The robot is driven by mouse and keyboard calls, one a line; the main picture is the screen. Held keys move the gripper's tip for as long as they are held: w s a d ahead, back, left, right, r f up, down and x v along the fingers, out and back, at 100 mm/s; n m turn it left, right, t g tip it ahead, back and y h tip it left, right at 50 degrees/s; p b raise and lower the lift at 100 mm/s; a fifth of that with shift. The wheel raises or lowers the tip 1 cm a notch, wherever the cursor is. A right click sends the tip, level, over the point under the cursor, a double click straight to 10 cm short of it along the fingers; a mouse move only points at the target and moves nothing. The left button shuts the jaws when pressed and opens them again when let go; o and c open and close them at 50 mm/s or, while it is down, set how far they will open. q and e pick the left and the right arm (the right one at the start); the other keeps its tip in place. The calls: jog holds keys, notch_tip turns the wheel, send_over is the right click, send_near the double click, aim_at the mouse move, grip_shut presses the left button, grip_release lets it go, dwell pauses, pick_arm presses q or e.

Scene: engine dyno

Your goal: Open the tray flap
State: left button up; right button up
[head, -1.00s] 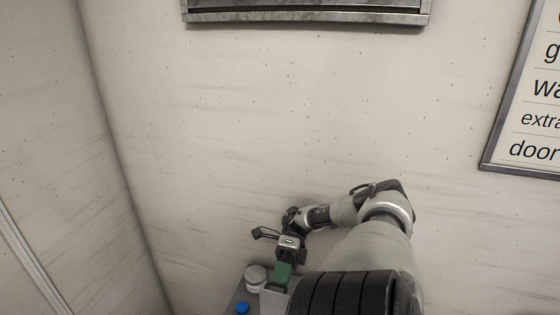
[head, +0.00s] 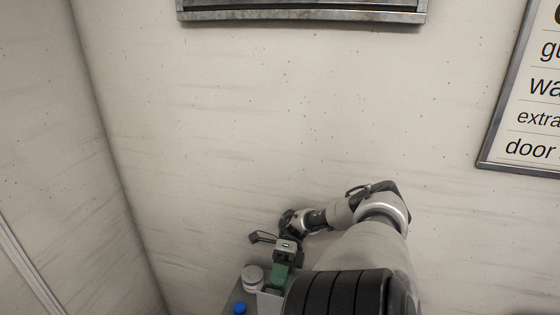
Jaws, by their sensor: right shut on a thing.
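My right gripper (head: 283,262) is at the lower middle of the head view, at the end of my arm. It is shut on a green piece (head: 280,275) just below it. The green piece stands by a pale box-like part (head: 270,303) on a grey surface. I cannot tell whether the green piece is the tray flap, and no flap shows clearly elsewhere. My arm hides much of the area to the right. My left gripper is not in view.
A white round jar (head: 252,278) and a blue cap (head: 239,308) are just left of the gripper on the grey surface (head: 232,295). A pale wall is behind. A metal-framed panel (head: 300,16) and a framed sign (head: 525,110) hang on it.

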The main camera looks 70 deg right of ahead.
jog(key=shift+s+f, duration=0.15)
jog(key=shift+f, duration=0.05)
jog(key=s+a+r+p, duration=0.1)
jog(key=s+r+p, duration=1)
jog(key=p, duration=0.2)
jog(key=shift+s+r, duration=0.2)
jog(key=shift+c, duration=0.2)
